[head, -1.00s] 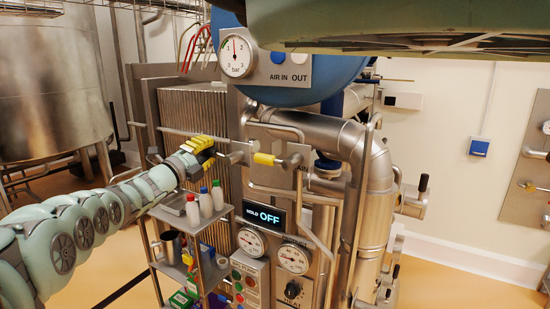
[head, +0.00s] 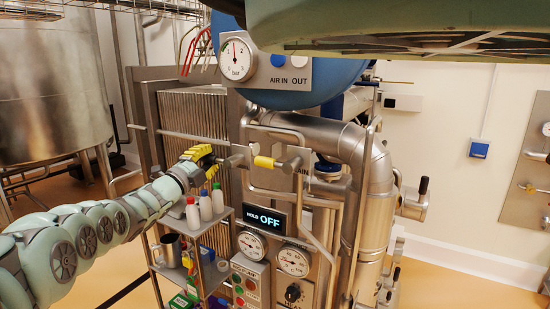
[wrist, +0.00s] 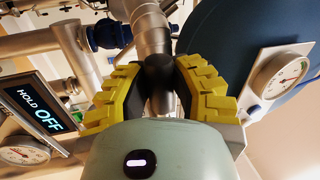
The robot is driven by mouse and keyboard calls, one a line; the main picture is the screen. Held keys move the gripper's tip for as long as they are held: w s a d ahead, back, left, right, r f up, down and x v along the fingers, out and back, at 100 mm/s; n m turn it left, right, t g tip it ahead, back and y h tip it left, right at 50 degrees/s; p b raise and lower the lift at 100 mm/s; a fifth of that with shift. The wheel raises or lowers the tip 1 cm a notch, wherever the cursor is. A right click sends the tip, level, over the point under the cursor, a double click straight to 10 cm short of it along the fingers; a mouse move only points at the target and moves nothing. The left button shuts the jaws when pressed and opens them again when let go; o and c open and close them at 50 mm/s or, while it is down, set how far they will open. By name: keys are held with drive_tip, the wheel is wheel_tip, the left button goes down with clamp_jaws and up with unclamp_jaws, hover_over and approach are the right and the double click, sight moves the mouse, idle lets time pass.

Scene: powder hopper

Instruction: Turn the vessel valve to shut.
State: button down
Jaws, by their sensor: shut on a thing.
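My gripper (head: 205,160) reaches in from the left in the head view, level with the valve fittings below the blue vessel (head: 300,85). In the wrist view, its two yellow ridged fingers (wrist: 160,78) close around the dark round end of a handle (wrist: 158,68). A metal stem runs from this handle to the pipework beyond.
A small shelf rack with bottles (head: 205,207) stands just below my gripper. A horizontal rail (head: 190,135) passes behind it. The panel display reads HOLD OFF (head: 265,218). Silver pipework (head: 375,200) rises to the right. The vessel gauge (head: 238,60) hangs above.

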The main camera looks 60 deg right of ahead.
drive_tip(key=shift+w+a+f+n, duration=0.1)
drive_tip(key=shift+f+n, duration=0.05)
drive_tip(key=shift+f, duration=0.2)
drive_tip(key=shift+w+a+f+n, duration=0.1)
drive_tip(key=shift+f+n, duration=0.05)
drive_tip(key=shift+f, duration=0.2)
drive_tip(key=c, duration=1.1)
unclamp_jaws()
drive_tip(key=shift+f, duration=0.15)
drive_tip(key=o, duration=0.3)
drive_tip(key=shift+s+r, duration=0.1)
drive_tip(key=shift+r, duration=0.1)
drive_tip(key=shift+r, duration=0.15)
drive_tip(key=v, duration=1.2)
drive_tip(key=shift+s, duration=0.1)
